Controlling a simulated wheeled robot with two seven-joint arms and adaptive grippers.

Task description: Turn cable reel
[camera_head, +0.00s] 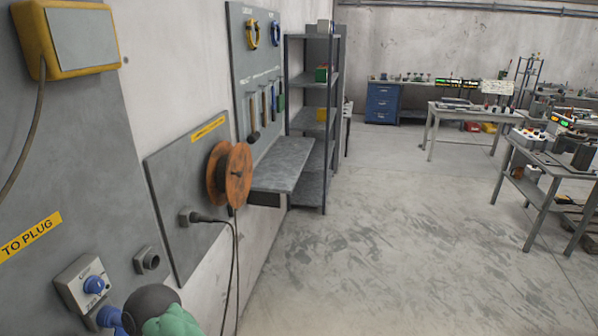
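The cable reel (231,175) is an orange-brown spool mounted on a grey wall panel (170,190). Its round flange faces right and its axle points out from the wall. A yellow label sits on the panel above and left of it. A dark cable (237,270) hangs from a plug (197,217) in a socket below the reel. Neither of my grippers shows clearly in this view, and nothing is seen touching the reel.
A grey shelf board (283,165) juts out just right of the reel, beside a metal rack (313,120). A dark round object with a green part (170,318), unidentified, is at the bottom left near a switch box (84,284). The floor (390,250) to the right is clear.

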